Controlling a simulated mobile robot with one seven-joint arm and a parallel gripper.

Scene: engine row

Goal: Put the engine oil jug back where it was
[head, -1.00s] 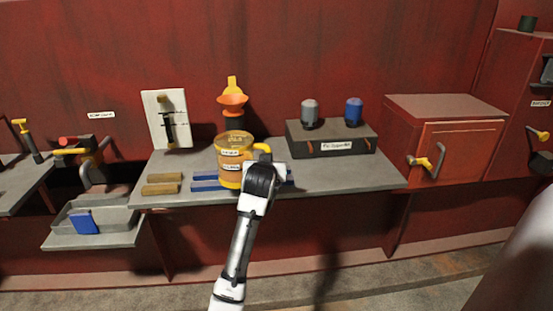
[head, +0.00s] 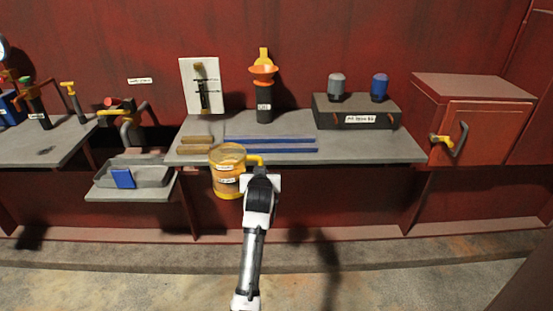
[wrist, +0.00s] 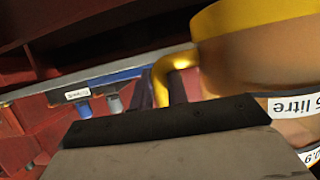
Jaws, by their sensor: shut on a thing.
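The engine oil jug (head: 228,172) is a translucent amber measuring jug with a yellow rim, yellow handle and white labels. In the head view it is held upright in front of the bench's front edge, overlapping that edge in the picture. My gripper (head: 259,170) is at the handle on the jug's right side and is shut on it. In the wrist view the jug (wrist: 265,60) fills the right side, with its yellow handle (wrist: 178,66) running down behind my gripper.
The grey bench (head: 370,148) carries blue rails (head: 270,148), tan blocks (head: 195,145), a black bottle with an orange funnel (head: 264,98) and a dark box (head: 357,112) with two canisters. A lower tray (head: 150,178) holds a blue block. A red cabinet (head: 480,120) stands right.

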